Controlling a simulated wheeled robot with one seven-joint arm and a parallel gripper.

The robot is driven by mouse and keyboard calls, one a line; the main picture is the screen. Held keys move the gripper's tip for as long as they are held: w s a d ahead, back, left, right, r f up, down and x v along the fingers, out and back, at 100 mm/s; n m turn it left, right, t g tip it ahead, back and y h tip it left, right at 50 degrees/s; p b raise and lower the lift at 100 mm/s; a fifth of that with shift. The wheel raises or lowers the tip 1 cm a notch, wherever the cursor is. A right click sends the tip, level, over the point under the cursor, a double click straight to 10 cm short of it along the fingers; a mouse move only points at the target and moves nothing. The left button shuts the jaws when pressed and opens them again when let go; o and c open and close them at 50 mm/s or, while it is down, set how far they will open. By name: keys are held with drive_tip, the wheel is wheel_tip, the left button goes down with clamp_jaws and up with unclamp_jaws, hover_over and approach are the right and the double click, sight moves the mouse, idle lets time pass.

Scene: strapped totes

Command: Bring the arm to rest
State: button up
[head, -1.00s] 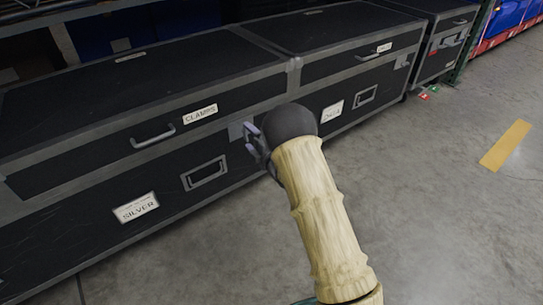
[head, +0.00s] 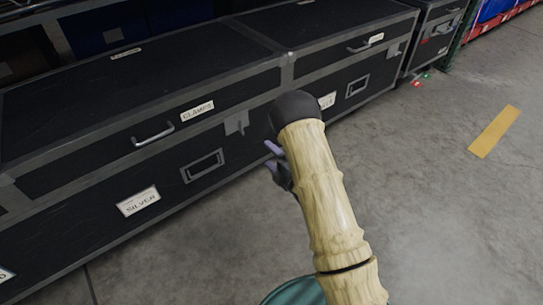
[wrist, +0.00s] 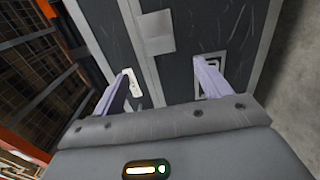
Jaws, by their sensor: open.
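My arm (head: 325,200) reaches up from the bottom of the head view, with pale wood-like links and a dark rounded joint. My gripper (head: 272,155) shows only in part, to the left of the arm, with purple fingers. In the wrist view my gripper (wrist: 160,85) is open, its two purple fingers wide apart with nothing between them. The fingers point toward the front of a black case, and a gap to it shows in the head view.
A long black case (head: 80,115) labelled CLAMPS and SILVER stands at left, with another black case (head: 335,60) beside it. Farther right is a smaller case (head: 435,35). Grey concrete floor (head: 430,210) with a yellow stripe (head: 495,132) is open at right.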

idle(0.3)
drive_tip(key=s+d+r+m+g+h+p, duration=0.1)
drive_tip(key=d+r+m+g+h+p, duration=0.1)
drive_tip(key=d+r+m+h+p, duration=0.35)
drive_tip(key=d+r+m+g+h+p, duration=0.2)
drive_tip(key=d+r+m+h, duration=0.1)
drive_tip(key=r+m, duration=0.45)
drive_tip(key=s+d+r+m+g+h+p, duration=0.1)
drive_tip(key=s+r+m+g+p, duration=0.45)
drive_tip(key=s, duration=0.55)
drive_tip(key=s+d+r+m+g+h+p, duration=0.1)
drive_tip(key=s+d+r+m+g+p, duration=0.15)
drive_tip(key=s+r+m, duration=0.7)
wheel_tip(320, 180, up, 36)
drive_tip(key=s+n+p, duration=0.2)
drive_tip(key=n+p, duration=0.1)
drive_tip(key=p, duration=3.4)
drive_tip(key=shift+a+p, duration=0.3)
drive_tip(key=shift+p, duration=0.05)
drive_tip(key=shift+w+y, duration=0.15)
drive_tip(key=shift+y, duration=0.1)
